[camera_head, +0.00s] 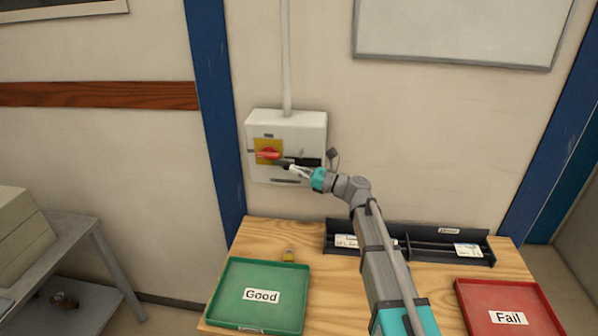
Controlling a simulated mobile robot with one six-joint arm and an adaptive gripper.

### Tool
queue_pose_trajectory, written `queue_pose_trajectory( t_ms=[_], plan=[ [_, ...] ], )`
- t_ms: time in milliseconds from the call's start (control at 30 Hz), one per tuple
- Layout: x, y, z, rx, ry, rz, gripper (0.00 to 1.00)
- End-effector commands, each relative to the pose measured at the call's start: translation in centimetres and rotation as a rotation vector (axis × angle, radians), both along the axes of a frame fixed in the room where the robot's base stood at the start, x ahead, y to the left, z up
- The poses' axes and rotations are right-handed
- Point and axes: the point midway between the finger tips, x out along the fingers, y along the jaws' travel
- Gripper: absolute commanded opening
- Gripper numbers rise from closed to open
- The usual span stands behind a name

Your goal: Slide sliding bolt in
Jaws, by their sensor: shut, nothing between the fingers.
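A light grey switch box (258,123) is fixed to the wall above the bench. It has a red handle (266,154) on a yellow plate (262,144); the handle lies about level. My gripper (283,163) is shut and empty at the box front, its tips just right of the red handle. I cannot tell whether the tips touch anything. A dark strip shows on the box beside and behind the gripper. The sliding bolt is too small and partly covered by my gripper to make out clearly.
The wooden bench (335,285) stands below. On it are a green "Good" tray (230,305), a red "Fail" tray (480,290), a black rack (480,236) and a small brass-coloured item (289,255), perhaps a padlock. A grey conduit (286,60) rises from the box.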

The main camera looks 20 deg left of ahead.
Motion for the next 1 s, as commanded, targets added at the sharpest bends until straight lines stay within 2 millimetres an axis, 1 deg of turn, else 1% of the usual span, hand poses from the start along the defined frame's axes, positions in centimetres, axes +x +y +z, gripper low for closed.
queue_pose_trajectory(
  t_ms=[367, 567, 667, 767, 1000],
  plan=[
    [0.4, -0.1, 0.1, 0.003, 0.002, -0.004, 0.0],
    [0.4, -0.8, 0.0, 0.004, 0.002, -0.006, 0.0],
    [0.3, -1.6, -0.2, 0.003, 0.002, -0.007, 0.0],
    [0.2, -2.9, -0.4, 0.003, 0.002, -0.007, 0.0],
    [0.0, -6.6, -1.0, 0.003, 0.001, -0.009, 0.0]
  ],
)
